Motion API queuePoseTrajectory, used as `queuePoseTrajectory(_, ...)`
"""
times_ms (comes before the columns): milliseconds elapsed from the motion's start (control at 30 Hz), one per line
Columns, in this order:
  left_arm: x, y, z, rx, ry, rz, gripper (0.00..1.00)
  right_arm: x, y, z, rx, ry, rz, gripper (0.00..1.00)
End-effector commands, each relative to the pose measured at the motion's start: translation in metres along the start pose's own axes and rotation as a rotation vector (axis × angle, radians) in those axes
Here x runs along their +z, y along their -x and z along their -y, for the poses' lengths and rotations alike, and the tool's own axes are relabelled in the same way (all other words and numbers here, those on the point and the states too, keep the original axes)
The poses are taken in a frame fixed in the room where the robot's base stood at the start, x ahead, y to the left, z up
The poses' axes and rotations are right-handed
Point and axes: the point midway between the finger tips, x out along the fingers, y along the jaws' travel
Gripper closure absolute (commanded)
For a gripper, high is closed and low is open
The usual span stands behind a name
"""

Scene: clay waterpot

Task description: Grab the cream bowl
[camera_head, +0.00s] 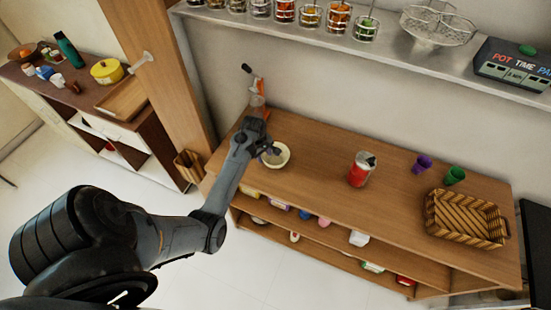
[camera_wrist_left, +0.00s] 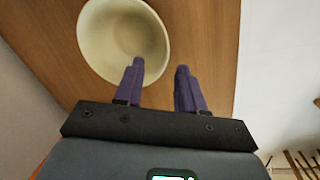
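The cream bowl (camera_head: 281,158) stands upright on the wooden counter (camera_head: 320,160), toward its left end. In the left wrist view the bowl (camera_wrist_left: 108,38) is empty and lies ahead of the fingers, mostly to their left. My left gripper (camera_head: 266,150) is at the bowl's left side. My right gripper is in neither view.
An orange-handled tool (camera_head: 257,92) stands behind my gripper near the wall. A red can (camera_head: 361,170), purple cup (camera_head: 422,164), green cup (camera_head: 454,175) and wicker basket (camera_head: 465,219) are farther right. The counter between bowl and can is clear.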

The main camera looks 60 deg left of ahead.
Motion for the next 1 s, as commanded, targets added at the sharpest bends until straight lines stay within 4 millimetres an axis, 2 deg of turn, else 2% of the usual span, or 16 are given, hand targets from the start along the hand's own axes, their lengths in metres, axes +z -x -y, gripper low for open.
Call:
queuePoseTrajectory(167, 0.0, -0.008, 0.0, -0.001, -0.001, 0.0, 0.61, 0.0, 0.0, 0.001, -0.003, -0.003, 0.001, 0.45)
queuePoseTrajectory(533, 0.003, -0.051, 0.001, -0.002, 0.0, -0.001, 0.61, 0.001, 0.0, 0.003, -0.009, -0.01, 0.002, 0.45)
queuePoseTrajectory(867, 0.003, -0.056, 0.001, -0.001, 0.0, -0.001, 0.61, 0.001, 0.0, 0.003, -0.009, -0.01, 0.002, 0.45)
queuePoseTrajectory(1000, 0.003, -0.056, 0.001, -0.001, 0.0, -0.001, 0.81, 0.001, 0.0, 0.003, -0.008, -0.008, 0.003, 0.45)
